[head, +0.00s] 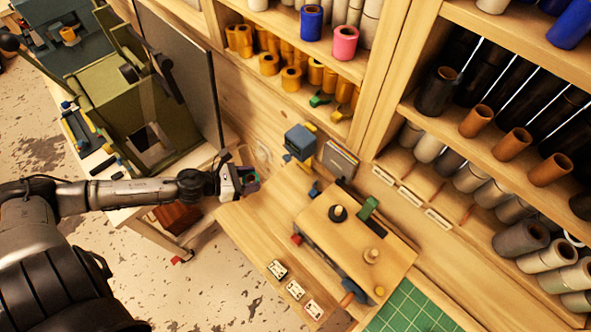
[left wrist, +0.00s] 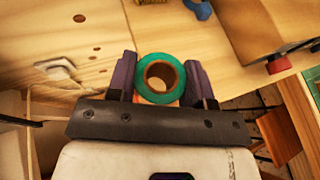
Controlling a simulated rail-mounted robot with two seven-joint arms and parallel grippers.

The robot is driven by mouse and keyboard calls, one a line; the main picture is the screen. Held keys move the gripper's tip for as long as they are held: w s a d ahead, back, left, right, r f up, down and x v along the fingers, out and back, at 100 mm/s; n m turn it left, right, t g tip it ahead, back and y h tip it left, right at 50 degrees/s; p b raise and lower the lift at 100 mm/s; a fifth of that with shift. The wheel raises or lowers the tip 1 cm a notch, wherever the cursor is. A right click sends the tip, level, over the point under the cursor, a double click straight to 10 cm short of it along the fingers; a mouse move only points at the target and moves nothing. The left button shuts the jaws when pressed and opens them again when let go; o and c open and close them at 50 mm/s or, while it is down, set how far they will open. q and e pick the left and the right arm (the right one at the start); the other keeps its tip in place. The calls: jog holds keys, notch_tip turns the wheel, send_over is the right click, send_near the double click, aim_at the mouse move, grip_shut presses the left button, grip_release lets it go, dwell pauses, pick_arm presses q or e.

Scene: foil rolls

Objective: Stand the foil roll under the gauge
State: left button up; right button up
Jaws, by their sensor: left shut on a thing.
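The foil roll is teal-green with a brown hollow core. In the left wrist view the foil roll (left wrist: 160,57) shows end-on between the two dark fingers of my left gripper (left wrist: 158,80), which is shut on it. In the head view my left gripper (head: 247,180) holds it at the left end of the wooden bench, mostly hidden by the jaws. A blue box (head: 300,138) with yellow parts stands behind and right of the gripper; I cannot tell if it is the gauge. My right gripper is not in view.
A raised wooden block (head: 345,245) carries a black disc, a peg and a green upright (head: 368,208). White cards (head: 295,290) lie along the front bench edge. A green mat (head: 410,312) is at the lower right. Shelves of rolls stand behind. Bare bench shows beside the gripper.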

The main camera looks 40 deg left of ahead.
pick_arm(q)
jog(key=p, duration=0.4)
send_over(296, 177)
jog(key=shift+s+a+r, duration=0.1)
jog(key=shift+s+a, duration=0.1)
jog(key=shift+w+d, duration=0.1)
jog(key=shift+w, duration=0.05)
notch_tip(296, 177, down, 4)
jog(key=shift+r, duration=0.2)
jog(key=shift+f, duration=0.1)
jog(key=shift+f, duration=0.15)
jog(key=o, duration=1)
